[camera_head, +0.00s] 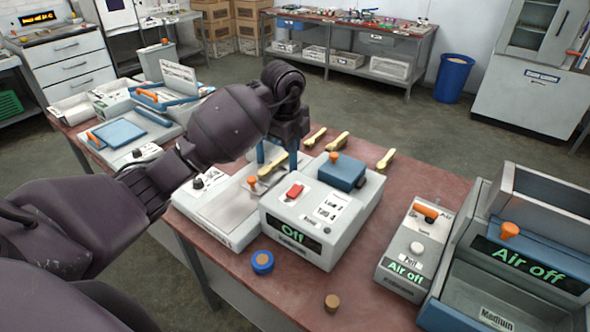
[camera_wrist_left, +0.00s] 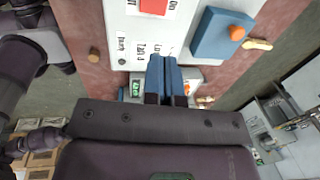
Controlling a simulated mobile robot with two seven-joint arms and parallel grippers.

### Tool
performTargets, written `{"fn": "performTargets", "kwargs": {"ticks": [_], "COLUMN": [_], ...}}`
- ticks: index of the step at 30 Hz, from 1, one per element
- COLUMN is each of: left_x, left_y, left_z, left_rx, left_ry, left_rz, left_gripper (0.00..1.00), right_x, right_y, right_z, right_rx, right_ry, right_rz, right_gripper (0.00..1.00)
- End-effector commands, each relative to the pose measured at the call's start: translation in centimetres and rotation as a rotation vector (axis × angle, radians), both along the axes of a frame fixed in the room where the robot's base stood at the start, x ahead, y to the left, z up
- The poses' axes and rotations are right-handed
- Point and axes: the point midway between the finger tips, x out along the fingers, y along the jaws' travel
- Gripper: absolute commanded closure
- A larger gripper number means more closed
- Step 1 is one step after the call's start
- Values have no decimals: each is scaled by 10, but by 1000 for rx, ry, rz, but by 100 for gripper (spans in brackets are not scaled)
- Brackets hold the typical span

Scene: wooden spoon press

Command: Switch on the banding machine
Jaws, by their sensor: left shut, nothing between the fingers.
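The banding machine (camera_head: 285,250) is a white box on the red-brown table. Its front display glows green and reads "Off". A red switch (camera_head: 294,191) sits on its top near the front, and a blue block (camera_head: 341,172) with an orange knob sits further back. My left gripper (camera_head: 280,157) is over the machine's back left side, behind the red switch, with its blue fingers pointing down. In the left wrist view the fingers (camera_wrist_left: 165,70) are shut and empty; the red switch (camera_wrist_left: 153,6) is partly cut off at the top edge. My right gripper is not in view.
Wooden spoons (camera_head: 338,141) lie behind the machine. A blue tape roll (camera_head: 262,262) and a small brown cylinder (camera_head: 332,302) are in front. At right stand a small box (camera_head: 406,277) and a larger press (camera_head: 480,300), both reading "Air off". Bare tabletop lies between them.

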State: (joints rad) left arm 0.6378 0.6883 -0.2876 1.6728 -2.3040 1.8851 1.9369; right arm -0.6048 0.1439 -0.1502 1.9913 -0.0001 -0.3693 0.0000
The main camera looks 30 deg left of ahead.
Motion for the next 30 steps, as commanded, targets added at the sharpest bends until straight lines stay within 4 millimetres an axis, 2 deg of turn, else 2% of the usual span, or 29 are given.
{"fn": "performTargets", "kwargs": {"ticks": [5, 21, 30], "left_x": [2, 17, 20], "left_y": [-1, -3, -3], "left_z": [-21, -111, -135], "left_rx": [-1, -1, -1], "left_ry": [5, 4, 2], "left_rz": [0, 0, -1], "left_gripper": [100, 100, 100], "right_x": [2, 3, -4], "right_y": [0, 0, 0], "right_z": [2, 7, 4], "right_rx": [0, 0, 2], "right_ry": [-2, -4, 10], "right_rz": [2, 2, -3], "right_gripper": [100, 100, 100]}}
